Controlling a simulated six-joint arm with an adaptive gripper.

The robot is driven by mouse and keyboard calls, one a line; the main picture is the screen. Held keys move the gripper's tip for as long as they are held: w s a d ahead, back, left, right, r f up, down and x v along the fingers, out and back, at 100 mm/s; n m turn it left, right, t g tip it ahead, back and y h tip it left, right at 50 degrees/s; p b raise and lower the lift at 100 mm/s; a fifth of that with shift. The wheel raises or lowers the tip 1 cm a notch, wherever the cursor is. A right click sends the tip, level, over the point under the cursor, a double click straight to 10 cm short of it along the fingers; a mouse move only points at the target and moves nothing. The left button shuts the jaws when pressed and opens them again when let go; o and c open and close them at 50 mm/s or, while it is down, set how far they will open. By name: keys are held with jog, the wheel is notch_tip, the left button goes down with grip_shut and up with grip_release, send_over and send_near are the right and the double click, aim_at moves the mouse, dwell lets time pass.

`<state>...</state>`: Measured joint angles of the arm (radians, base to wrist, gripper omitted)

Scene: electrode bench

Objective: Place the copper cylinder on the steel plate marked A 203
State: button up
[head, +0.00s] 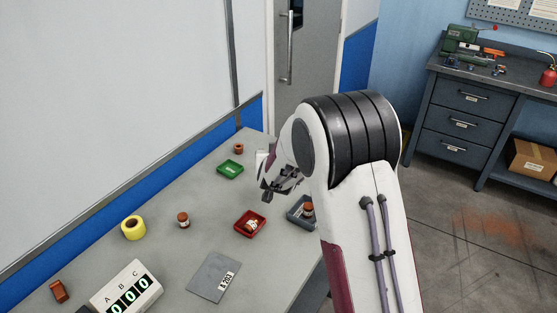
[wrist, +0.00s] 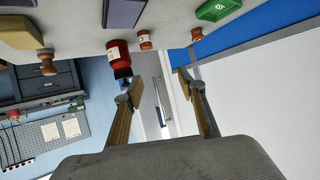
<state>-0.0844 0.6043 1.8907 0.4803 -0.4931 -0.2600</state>
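Several small copper-coloured pieces are in view: a labelled cylinder (head: 183,220) left of the red tray, a small one (head: 238,148) behind the green tray and one (head: 308,209) in the grey-blue tray. I cannot tell which is the task's cylinder. My gripper (head: 267,190) hangs above the bench near the green tray. In the wrist view its fingers (wrist: 160,75) are apart with nothing between them. A small copper cylinder (wrist: 145,40) shows beyond the tips.
A yellow roll (head: 133,228), a copper-coloured block (head: 60,291) and a counter box (head: 127,288) are at left. A red bottle (wrist: 118,52) shows near one finger.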

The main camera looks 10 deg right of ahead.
jog(key=shift+t+h, duration=0.3)
jog(key=shift+h, duration=0.4)
jog(key=w+f, duration=0.1)
jog(key=f, duration=0.1)
jog(key=d+f, duration=0.1)
jog(key=f, duration=0.1)
jog(key=w+f, duration=0.1)
jog(key=shift+w+d+f, duration=0.35)
jog(key=shift+d+f, duration=0.05)
jog(key=shift+x, duration=1.3)
jog(key=shift+w+d, duration=0.1)
jog(key=shift+x, duration=2.45)
jog(key=shift+d, duration=0.1)
grip_shut()
